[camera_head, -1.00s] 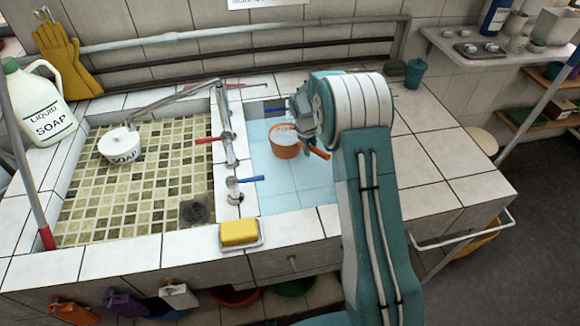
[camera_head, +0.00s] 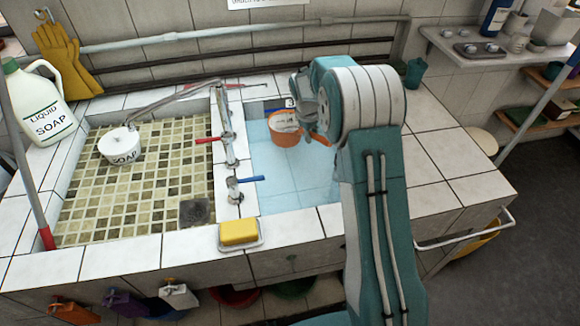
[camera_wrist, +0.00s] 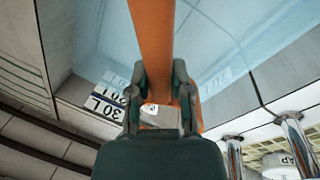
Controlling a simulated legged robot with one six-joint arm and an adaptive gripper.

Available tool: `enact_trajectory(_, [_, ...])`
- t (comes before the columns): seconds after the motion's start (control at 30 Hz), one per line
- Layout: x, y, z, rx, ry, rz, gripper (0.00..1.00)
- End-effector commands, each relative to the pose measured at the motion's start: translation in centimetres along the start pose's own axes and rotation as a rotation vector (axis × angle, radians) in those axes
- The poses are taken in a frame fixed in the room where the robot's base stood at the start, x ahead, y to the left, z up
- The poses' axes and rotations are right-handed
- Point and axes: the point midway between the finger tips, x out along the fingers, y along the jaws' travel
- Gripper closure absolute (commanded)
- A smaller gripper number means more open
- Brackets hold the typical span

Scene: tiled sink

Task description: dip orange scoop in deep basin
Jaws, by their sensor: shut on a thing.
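The orange scoop (camera_head: 285,138) is in the deep basin (camera_head: 280,185), the right basin with pale blue water, towards its back. The scoop's bowl is upright or nearly so, with something pale inside it; I cannot tell how deep it sits in the water. My gripper (camera_head: 308,118) is above the right side of the basin, partly hidden by my arm. In the wrist view the two fingers of my gripper (camera_wrist: 160,95) are shut on the scoop's orange handle (camera_wrist: 152,45). A volume-marked label (camera_wrist: 105,102) shows beside the fingers.
Taps (camera_head: 232,150) stand on the divider left of the deep basin. The shallow tiled basin (camera_head: 165,190) holds a white soap pot (camera_head: 120,146). A yellow sponge (camera_head: 239,232) lies on the front rim. The tiled counter to the right (camera_head: 435,170) is clear.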

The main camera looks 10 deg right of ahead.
Motion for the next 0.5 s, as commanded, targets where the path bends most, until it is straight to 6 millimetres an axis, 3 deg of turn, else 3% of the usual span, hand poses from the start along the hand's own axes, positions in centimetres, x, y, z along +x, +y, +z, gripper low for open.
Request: enact_trajectory(0.5, [-3.2, 0.7, -0.1, 0.002, 0.006, 0.004, 1.00])
